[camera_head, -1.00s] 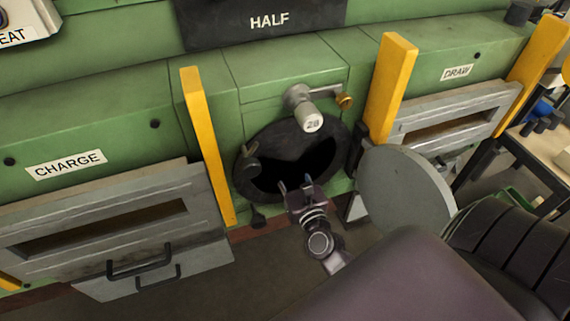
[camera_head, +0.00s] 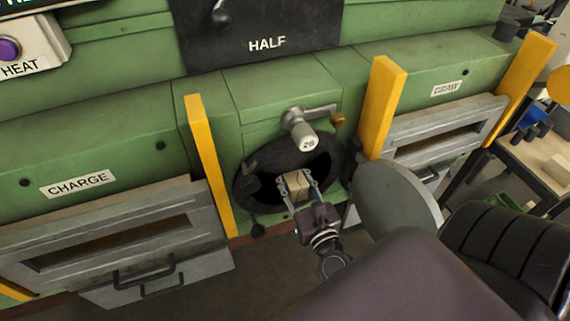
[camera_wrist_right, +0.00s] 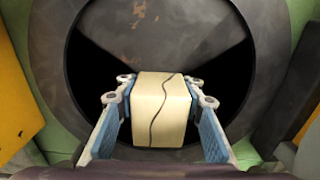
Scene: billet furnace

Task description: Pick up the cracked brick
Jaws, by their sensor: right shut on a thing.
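The cracked brick (camera_wrist_right: 161,108) is a cream block with a dark wavy line running down its face. In the right wrist view it sits between both blue-padded fingers. My right gripper (camera_head: 296,186) is shut on the brick, which also shows in the head view (camera_head: 294,186). It holds the brick at the mouth of the round dark opening (camera_head: 318,168) in the green furnace front. The inside of the opening is mostly black, and the brick's far side is hidden. My left gripper is not in view.
A round grey door (camera_head: 395,197) stands swung open right of the opening. Yellow posts (camera_head: 210,165) (camera_head: 383,105) flank it. The CHARGE hatch (camera_head: 110,235) is at left and the DRAW hatch (camera_head: 445,128) at right. A table (camera_head: 540,155) with a pale block (camera_head: 558,168) stands far right.

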